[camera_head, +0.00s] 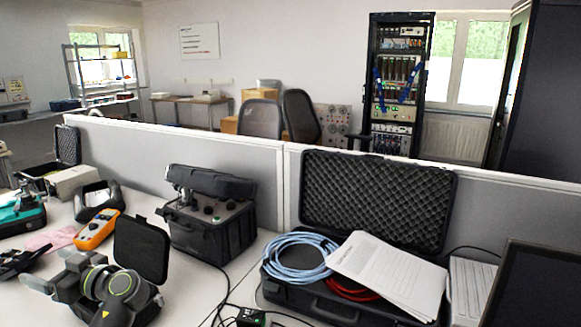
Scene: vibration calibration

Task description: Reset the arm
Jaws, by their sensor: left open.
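My left arm comes in at the lower left. My left gripper (48,268) points left over the white desk, with its two pale fingers apart and nothing seen between them. It is in front of the orange meter and the pink cloth. The dark wrist part of my arm hides part of a small black case with its lid (142,248) raised. My right gripper is not in view.
An orange handheld meter (97,230), a pink cloth (52,240) and a black instrument box (208,225) stand near. A large open foam-lined case (375,200) holds blue cable (298,262), red cable and papers (390,270). A low partition (180,160) borders the desk.

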